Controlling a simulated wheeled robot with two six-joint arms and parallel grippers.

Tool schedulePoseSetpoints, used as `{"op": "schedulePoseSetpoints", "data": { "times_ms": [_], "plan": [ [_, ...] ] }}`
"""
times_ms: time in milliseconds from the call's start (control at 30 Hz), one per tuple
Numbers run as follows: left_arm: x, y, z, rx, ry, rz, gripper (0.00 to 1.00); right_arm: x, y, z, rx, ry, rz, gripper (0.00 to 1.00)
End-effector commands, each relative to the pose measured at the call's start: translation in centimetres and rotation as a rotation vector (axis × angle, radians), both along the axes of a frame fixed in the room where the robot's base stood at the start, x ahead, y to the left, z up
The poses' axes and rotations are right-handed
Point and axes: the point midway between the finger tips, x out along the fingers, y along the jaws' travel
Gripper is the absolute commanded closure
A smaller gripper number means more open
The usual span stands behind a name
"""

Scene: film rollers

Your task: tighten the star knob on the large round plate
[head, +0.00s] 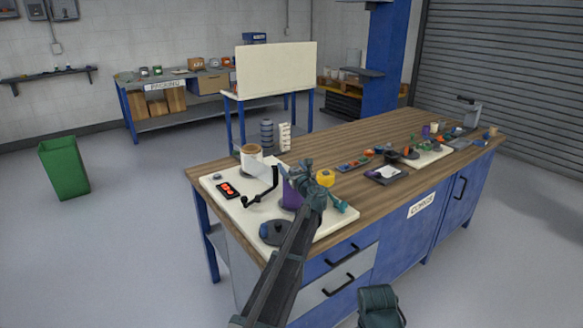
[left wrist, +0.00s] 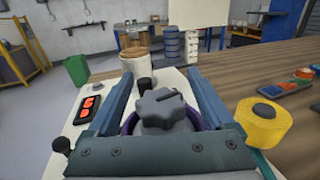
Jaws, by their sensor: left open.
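A grey star knob (left wrist: 160,108) with a dark slot-like mark on top stands between the jaws of my left gripper (left wrist: 160,76) in the left wrist view. The jaws are open, one on each side, with gaps to the knob. A purple round rim (left wrist: 128,126) shows around and below the knob; most of what it belongs to is hidden. In the head view my left gripper (head: 298,173) is over a purple body (head: 290,197) on the white board (head: 325,235), and hides the knob. A dark teal part (head: 380,303) at the bottom may be my right gripper; its fingers cannot be made out.
On the board are a dark disc (head: 277,235), a black crank (head: 262,192), a red-lit display (head: 228,189), a white-and-brown roll (head: 251,158) and a yellow roll (head: 325,178). Trays and small parts lie farther right. Bare wood (head: 340,140) lies behind.

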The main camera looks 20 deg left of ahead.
Motion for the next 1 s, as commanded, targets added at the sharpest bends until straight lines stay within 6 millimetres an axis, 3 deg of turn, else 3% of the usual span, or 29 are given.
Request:
{"op": "schedulePoseSetpoints", "data": {
  "times_ms": [267,733,1000],
  "plan": [
    [0.06,0.05,0.00,0.000,0.000,0.000,0.14,0.00,0.00,0.00,0.000,0.000,0.000,0.50],
    [0.05,0.01,0.00,0.000,0.000,-0.001,0.98,0.00,0.00,0.00,0.000,0.000,0.000,0.50],
    [-0.01,0.00,0.00,0.000,0.000,-0.034,0.99,0.00,0.00,0.00,0.000,0.000,0.000,0.50]
  ]
}}
